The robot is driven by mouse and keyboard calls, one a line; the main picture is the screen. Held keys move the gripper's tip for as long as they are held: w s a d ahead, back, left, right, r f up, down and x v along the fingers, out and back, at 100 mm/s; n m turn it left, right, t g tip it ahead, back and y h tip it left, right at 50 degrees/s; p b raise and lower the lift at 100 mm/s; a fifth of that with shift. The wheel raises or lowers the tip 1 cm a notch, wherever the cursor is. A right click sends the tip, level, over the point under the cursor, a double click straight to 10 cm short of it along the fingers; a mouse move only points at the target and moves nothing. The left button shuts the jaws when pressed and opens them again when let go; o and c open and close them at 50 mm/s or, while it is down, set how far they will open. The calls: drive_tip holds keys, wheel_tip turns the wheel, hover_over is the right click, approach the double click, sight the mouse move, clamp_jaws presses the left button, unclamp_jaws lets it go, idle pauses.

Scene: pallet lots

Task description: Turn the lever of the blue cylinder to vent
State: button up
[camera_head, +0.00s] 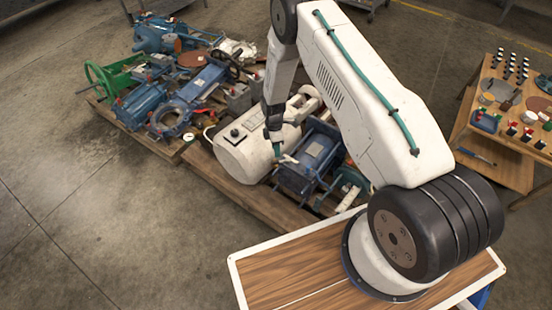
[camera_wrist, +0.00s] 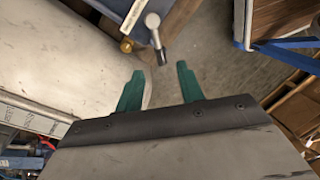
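The blue cylinder (camera_head: 312,158) lies on the pallet just right of the cream-coloured tank in the head view. In the wrist view its dark blue body (camera_wrist: 100,8) shows at the top edge. A silver lever (camera_wrist: 153,22) with a dark end sticks out from it, beside a small brass fitting (camera_wrist: 127,45) and a pale label strip. My gripper (camera_wrist: 160,70) has two green fingers, apart, with nothing between them. The lever's dark end is just ahead of the fingertips. In the head view my gripper (camera_head: 278,152) is at the cylinder's left end. The label's writing is unreadable.
The cream tank (camera_head: 245,150) stands close on the left and also fills the left of the wrist view (camera_wrist: 60,60). More blue machinery (camera_head: 190,90) and a green handwheel (camera_head: 100,80) crowd the pallets behind. A wooden table (camera_head: 515,95) with small parts stands right. The left floor is clear.

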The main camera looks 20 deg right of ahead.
drive_tip(key=x, duration=0.6)
drive_tip(key=shift+f, duration=0.1)
drive_tip(key=shift+c, duration=0.4)
drive_tip(key=shift+s, duration=0.1)
clamp_jaws()
